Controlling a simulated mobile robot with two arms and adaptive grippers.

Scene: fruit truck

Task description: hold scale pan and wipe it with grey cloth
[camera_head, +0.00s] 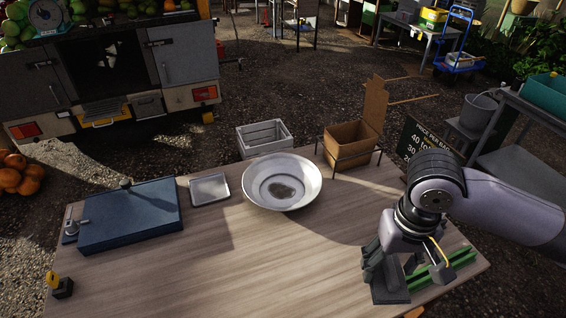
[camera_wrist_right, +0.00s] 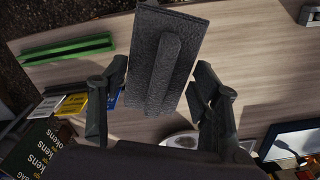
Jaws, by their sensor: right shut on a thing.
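The scale pan (camera_head: 258,193) is a round, pale metal dish with a dark smudge in its middle. It rests on the wooden table near the far edge, with no gripper on it. The grey cloth (camera_wrist_right: 185,25) is a stiff-looking, rough dark grey rectangle with a raised ridge. My right gripper (camera_head: 388,272) is shut on it at the table's right end, to the right of and nearer than the pan. The cloth (camera_head: 392,293) also shows beneath the gripper in the head view. A pale curved rim, perhaps the pan, is mostly hidden in the wrist view. My left gripper is not in view.
A green bar-like object (camera_head: 455,262) lies beside my right gripper. A blue flat case (camera_head: 130,215) and a small tray (camera_head: 209,189) are left of the pan. The table's middle front is clear.

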